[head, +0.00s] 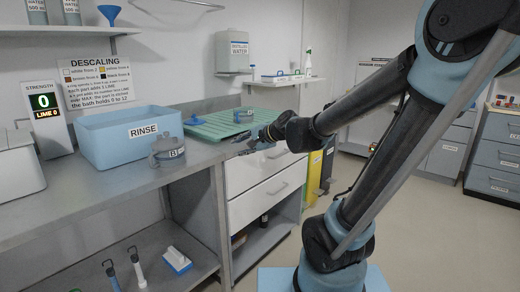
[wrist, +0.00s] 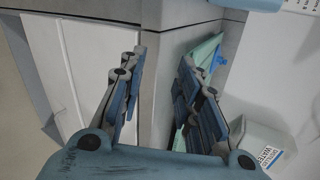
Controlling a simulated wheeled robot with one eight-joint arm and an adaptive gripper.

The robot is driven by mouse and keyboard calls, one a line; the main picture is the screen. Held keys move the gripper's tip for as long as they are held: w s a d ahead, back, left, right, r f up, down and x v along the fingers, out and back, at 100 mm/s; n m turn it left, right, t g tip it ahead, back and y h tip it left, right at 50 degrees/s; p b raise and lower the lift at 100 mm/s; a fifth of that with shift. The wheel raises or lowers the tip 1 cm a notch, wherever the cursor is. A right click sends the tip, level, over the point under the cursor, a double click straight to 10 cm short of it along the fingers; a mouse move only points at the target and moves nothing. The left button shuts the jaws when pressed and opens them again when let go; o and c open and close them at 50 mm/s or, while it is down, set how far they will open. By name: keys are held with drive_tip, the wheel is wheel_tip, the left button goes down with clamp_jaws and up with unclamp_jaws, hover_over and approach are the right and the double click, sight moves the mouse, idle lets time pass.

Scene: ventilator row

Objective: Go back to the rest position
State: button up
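My gripper (head: 250,143) reaches out at the front edge of the counter, beside the green mat, in the head view. In the wrist view my gripper (wrist: 158,85) has its two fingers well apart with nothing between them, so it is open and empty. Behind the fingers the wrist view shows the grey counter edge (wrist: 172,60) and white drawer fronts (wrist: 88,60). My arm is stretched out from the right side of the head view.
White drawers (head: 262,190) stand below. The floor at the right (head: 440,240) is clear.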

drive_tip(key=s+d+f+n+g+h, duration=0.2)
drive_tip(key=s+d+f+n+h, duration=0.2)
drive_tip(key=s+d+f, duration=0.3)
drive_tip(key=s+d+f+n+g+h, duration=0.3)
drive_tip(key=s+d+f+n+h, duration=0.2)
drive_tip(key=s+d, duration=0.9)
drive_tip(key=d+f, duration=0.3)
drive_tip(key=d, duration=0.2)
drive_tip(key=shift+s+n+h, duration=0.25)
drive_tip(key=shift+n+h, duration=0.05)
drive_tip(key=shift+n, duration=0.1)
drive_tip(key=shift+w, duration=0.1)
drive_tip(key=shift+w+f, duration=0.2)
drive_tip(key=shift+w, duration=0.15)
